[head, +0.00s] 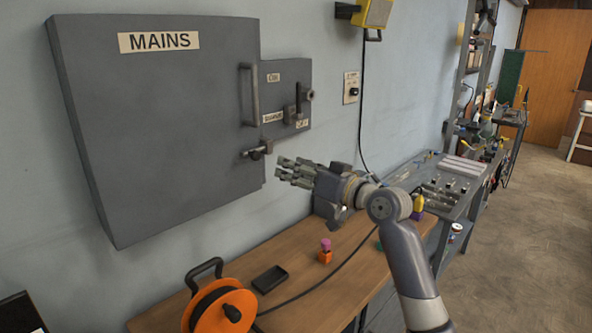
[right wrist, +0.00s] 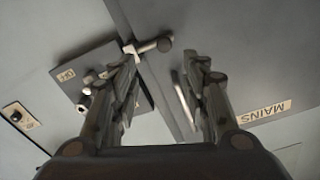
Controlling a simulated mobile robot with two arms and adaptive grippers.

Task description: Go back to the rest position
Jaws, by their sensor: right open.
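My right gripper (head: 294,173) is open and empty in the head view, above the wooden table and just right of the lower right edge of the grey MAINS cabinet (head: 160,110). Its two fingers also show in the right wrist view (right wrist: 165,85), spread apart with the cabinet front beyond them. A latch (head: 257,150) on the cabinet's right edge is close to the fingertips and looks apart from them. The latch also shows in the right wrist view (right wrist: 148,46). My left gripper is in neither view.
A smaller grey box (head: 285,85) with a handle is beside the cabinet. On the wooden table (head: 330,290) are an orange cable reel (head: 238,308), a black tray (head: 270,279) and an orange item with a purple top (head: 325,252). A metal workbench (head: 455,205) stands behind.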

